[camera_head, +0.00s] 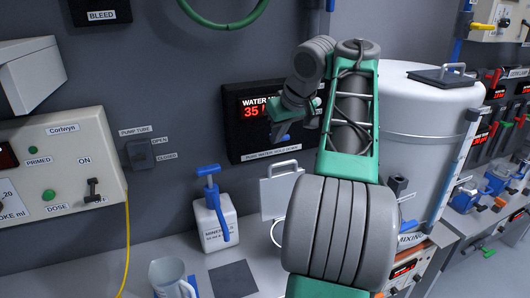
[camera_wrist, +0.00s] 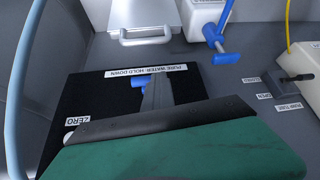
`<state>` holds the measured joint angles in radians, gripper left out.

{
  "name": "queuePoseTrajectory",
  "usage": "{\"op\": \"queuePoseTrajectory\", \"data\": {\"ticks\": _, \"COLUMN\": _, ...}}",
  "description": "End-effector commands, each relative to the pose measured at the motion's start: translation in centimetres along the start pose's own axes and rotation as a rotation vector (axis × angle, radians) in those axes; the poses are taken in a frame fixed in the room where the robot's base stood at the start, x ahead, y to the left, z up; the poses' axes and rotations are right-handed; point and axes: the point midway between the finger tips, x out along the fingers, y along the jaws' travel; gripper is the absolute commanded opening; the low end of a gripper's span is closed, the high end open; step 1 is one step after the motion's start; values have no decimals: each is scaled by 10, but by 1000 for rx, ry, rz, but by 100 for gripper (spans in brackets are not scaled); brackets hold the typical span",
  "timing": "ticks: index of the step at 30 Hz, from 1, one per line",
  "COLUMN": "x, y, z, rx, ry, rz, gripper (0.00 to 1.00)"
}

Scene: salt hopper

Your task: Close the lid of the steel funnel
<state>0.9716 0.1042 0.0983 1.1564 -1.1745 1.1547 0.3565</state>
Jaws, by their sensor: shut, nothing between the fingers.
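A pale metal lid plate (camera_head: 279,196) with a bar handle stands upright left of my arm in the head view. It also shows at the top of the wrist view (camera_wrist: 137,17). I take it for the funnel's lid, raised. The funnel body cannot be made out; my arm covers the area right of the plate. My gripper (camera_head: 279,131) is shut and empty, above the lid in front of the water display panel. In the wrist view its narrow dark fingers (camera_wrist: 157,86) are over that black panel, apart from the lid.
The black water panel (camera_head: 236,137) is on the wall by my gripper. A white bottle with a blue pump (camera_head: 209,225) and a clear jug (camera_head: 168,275) stand on the bench. A large white tank (camera_head: 415,125) with a dark handled lid (camera_head: 441,77) is at right.

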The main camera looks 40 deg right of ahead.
Motion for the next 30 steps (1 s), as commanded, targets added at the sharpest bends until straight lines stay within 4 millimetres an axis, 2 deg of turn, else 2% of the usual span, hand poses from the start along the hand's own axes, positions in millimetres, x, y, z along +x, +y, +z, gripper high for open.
{"op": "queuePoseTrajectory", "data": {"ticks": 1, "x": 20, "y": -4, "z": 4, "rx": 11, "ry": 1, "rz": 2, "gripper": 0}}
{"op": "queuePoseTrajectory", "data": {"ticks": 9, "x": 71, "y": -20, "z": 0, "rx": -3, "ry": 2, "rz": 13, "gripper": 0}}
{"op": "queuePoseTrajectory", "data": {"ticks": 11, "x": 57, "y": -19, "z": 10, "rx": -1, "ry": 5, "rz": 19, "gripper": 0}}
{"op": "queuePoseTrajectory", "data": {"ticks": 17, "x": 49, "y": -19, "z": 32, "rx": -1, "ry": 2, "rz": 17, "gripper": 0}}
{"op": "queuePoseTrajectory", "data": {"ticks": 30, "x": 48, "y": -20, "z": 34, "rx": -3, "ry": 6, "rz": 17, "gripper": 0}}
